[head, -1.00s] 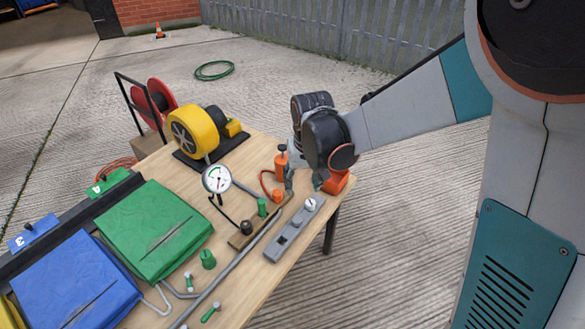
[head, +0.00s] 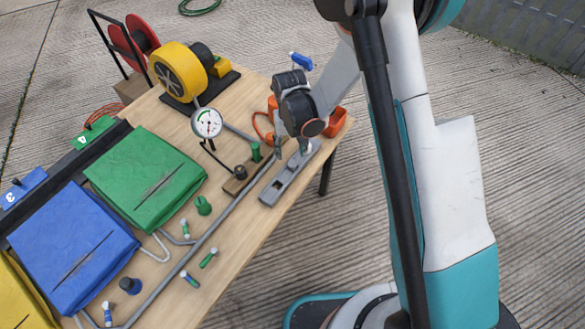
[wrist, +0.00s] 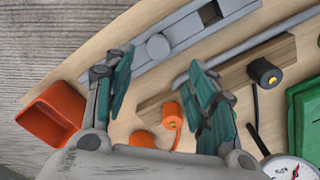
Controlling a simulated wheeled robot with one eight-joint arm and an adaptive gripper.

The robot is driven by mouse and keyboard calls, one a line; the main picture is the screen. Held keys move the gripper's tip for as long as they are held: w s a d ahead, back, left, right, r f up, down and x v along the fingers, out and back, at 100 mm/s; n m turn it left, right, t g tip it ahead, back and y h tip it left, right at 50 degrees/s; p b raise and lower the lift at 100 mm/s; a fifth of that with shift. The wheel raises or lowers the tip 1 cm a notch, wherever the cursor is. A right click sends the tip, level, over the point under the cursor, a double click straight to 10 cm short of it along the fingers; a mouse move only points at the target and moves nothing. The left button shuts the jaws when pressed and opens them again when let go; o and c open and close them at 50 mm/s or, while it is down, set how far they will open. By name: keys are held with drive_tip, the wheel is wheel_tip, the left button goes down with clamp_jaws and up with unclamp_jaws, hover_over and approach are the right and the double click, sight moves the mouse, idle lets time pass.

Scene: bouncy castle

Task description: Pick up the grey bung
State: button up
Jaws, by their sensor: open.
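The grey bung (wrist: 158,47) appears as a round grey disc on a long grey slotted strip (wrist: 185,28) in the wrist view. In the head view the strip (head: 272,194) lies near the table's right edge, and my gripper makes the bung hard to make out. My gripper (wrist: 160,64) is open, its two teal-padded fingers apart and pointing towards the strip. In the wrist view the bung shows between the fingertips, nearer the left one. Nothing is held. In the head view my gripper (head: 288,146) is low over the strip's far end.
A wooden block (wrist: 230,76) with a dark bung (wrist: 263,72) lies beside a grey pipe. An orange tray (wrist: 52,112) and orange cylinders are near the fingers. A dial gauge (head: 207,122), yellow blower (head: 178,72) and green bag (head: 146,178) stand further left.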

sight(292, 163)
drive_tip(key=f+b, duration=0.1)
drive_tip(key=f, duration=0.1)
drive_tip(key=f+b, duration=0.1)
drive_tip(key=f, duration=0.1)
drive_tip(key=f+b, duration=0.1)
drive_tip(key=f, duration=0.1)
drive_tip(key=shift+s+d, duration=0.25)
drive_tip(key=shift+s, duration=0.1)
drive_tip(key=shift+f, duration=0.45)
drive_tip(key=shift+r, duration=0.1)
drive_tip(key=c, duration=1)
